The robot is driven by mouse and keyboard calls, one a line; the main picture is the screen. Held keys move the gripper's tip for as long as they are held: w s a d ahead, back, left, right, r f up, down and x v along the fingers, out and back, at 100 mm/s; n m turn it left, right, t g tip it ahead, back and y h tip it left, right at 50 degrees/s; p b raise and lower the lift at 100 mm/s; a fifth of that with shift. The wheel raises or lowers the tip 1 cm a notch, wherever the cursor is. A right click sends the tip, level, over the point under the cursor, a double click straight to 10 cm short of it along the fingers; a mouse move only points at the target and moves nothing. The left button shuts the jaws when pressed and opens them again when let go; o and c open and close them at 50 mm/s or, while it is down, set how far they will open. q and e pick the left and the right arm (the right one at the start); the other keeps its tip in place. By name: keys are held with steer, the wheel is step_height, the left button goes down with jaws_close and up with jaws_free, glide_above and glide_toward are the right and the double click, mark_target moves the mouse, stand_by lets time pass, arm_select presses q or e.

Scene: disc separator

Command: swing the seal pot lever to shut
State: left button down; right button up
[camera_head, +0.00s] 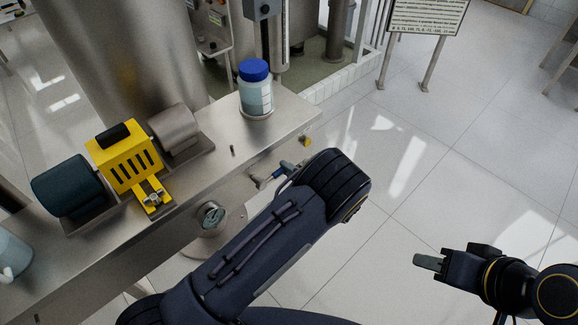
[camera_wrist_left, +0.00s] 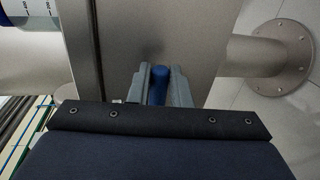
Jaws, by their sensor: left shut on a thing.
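The seal pot lever has a blue handle (camera_wrist_left: 159,85), which stands between the two grey fingers of my left gripper (camera_wrist_left: 160,88) in the left wrist view. The fingers are shut on it. In the head view a bit of the blue lever (camera_head: 277,174) shows at the front face of the steel bench, beside my left gripper (camera_head: 286,168); the rest is hidden by the gripper and wrist. My right gripper (camera_head: 428,262) is at the lower right over the floor, apart from everything; its finger gap cannot be made out.
The steel bench (camera_head: 225,165) carries a blue-capped bottle (camera_head: 256,95), a yellow guard (camera_head: 124,160) and a motor (camera_head: 72,188). A round fitting (camera_head: 211,214) sticks out of its front. A sign board (camera_head: 428,16) stands behind. The floor to the right is clear.

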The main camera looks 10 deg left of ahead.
arm_select(q)
steer(key=shift+f, duration=0.3)
steer(key=c, duration=1.3)
jaws_free()
steer(key=shift+d, duration=0.1)
steer(key=b+v, duration=0.1)
steer(key=v, duration=0.6)
steer(key=shift+s+d+r, duration=0.15)
steer(key=shift+s+d, duration=0.05)
steer(key=shift+d, duration=0.1)
steer(key=shift+a, duration=0.1)
